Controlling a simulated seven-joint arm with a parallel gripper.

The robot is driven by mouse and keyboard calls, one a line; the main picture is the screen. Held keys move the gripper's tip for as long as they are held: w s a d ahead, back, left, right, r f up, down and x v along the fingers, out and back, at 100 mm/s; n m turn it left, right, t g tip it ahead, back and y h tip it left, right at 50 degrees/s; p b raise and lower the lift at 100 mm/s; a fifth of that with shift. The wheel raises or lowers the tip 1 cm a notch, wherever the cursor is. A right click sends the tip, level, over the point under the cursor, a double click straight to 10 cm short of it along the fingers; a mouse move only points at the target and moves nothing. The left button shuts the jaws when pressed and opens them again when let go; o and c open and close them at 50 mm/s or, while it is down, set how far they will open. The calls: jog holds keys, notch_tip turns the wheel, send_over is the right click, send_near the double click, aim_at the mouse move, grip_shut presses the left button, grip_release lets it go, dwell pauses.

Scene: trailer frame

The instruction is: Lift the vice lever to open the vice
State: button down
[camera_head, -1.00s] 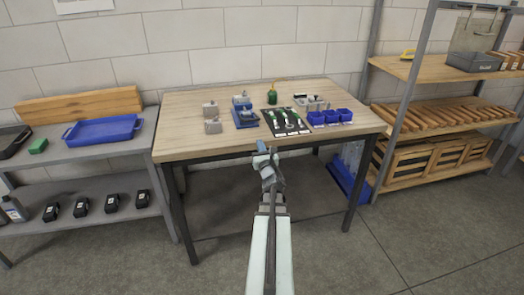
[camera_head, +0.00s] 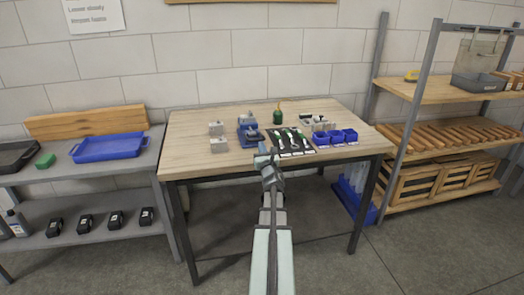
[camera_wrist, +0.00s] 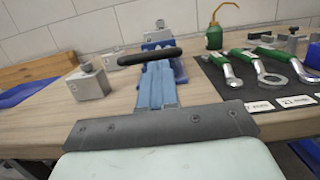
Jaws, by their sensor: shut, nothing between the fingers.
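The blue vice (camera_head: 248,132) stands on the wooden workbench, left of the wrench mat. In the wrist view its grey top part (camera_wrist: 158,33) and some blue body show behind my fingers. A black lever bar (camera_wrist: 147,56) lies nearly level across the view, just beyond my fingertips; I cannot tell whether they touch it. My gripper (camera_head: 262,155) is at the bench's front edge in the head view, short of the vice. Its blue fingers (camera_wrist: 157,85) are together and empty, pointing at the vice, and hide its lower part.
Grey blocks (camera_wrist: 89,82) stand left of the vice. On the right are a black mat with green-handled wrenches (camera_wrist: 265,72), a green oil can (camera_head: 277,115) and blue bins (camera_head: 335,136). The bench's front edge (camera_head: 200,176) runs under my arm. Shelves flank the bench.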

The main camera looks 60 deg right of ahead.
jog(key=shift+r, duration=0.1)
jog(key=shift+r, duration=0.4)
jog(key=shift+r, duration=0.35)
jog(key=w+d+r, duration=0.2)
jog(key=r, duration=0.3)
jog(key=w+d+r, duration=0.3)
jog(key=r, duration=0.2)
jog(key=shift+w+d+r, duration=0.3)
jog(key=shift+r, duration=0.05)
jog(key=shift+s+a, duration=0.1)
dwell(1.2)
